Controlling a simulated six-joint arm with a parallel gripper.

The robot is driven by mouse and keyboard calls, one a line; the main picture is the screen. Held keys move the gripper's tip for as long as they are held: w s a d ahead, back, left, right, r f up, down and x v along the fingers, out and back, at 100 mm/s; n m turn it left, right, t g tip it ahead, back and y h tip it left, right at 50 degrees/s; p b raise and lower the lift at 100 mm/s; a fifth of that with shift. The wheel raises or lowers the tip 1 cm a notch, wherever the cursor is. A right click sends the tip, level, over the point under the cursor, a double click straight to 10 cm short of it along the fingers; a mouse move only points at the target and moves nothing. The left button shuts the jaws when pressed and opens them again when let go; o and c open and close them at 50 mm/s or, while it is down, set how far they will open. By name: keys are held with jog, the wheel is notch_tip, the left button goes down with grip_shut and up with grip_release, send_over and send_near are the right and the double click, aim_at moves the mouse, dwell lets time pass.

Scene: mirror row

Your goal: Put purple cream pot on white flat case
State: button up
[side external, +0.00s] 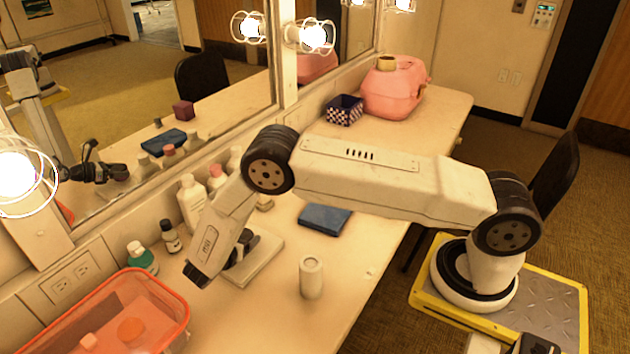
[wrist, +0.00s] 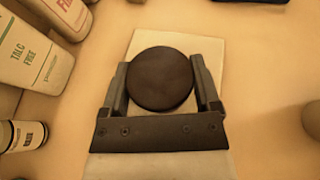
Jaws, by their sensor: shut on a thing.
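The purple cream pot (wrist: 160,79) shows in the wrist view as a dark round lid between the two fingers. My gripper (wrist: 159,72) is shut on it, with one finger at each side. The white flat case (wrist: 150,42) lies beneath the pot and gripper in the wrist view. It also shows in the side view (side external: 264,264), flat on the counter under my gripper (side external: 240,254). In the side view my arm largely hides the pot. Whether the pot touches the case or is just above it I cannot tell.
White bottles (side external: 189,202), a dark bottle (side external: 171,237) and a green bottle (side external: 141,258) stand left of the case by the mirror. A white cylinder (side external: 311,277) stands to its right. A blue flat case (side external: 323,219) lies behind. An orange bin (side external: 172,302) is at front left.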

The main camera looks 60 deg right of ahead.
jog(key=shift+f, duration=0.55)
jog(key=shift+f, duration=0.15)
jog(key=o, duration=1.1)
jog(key=shift+a+r, duration=0.2)
jog(key=v, duration=1.1)
jog(key=shift+a, duration=0.3)
jog(key=shift+s+r, duration=0.1)
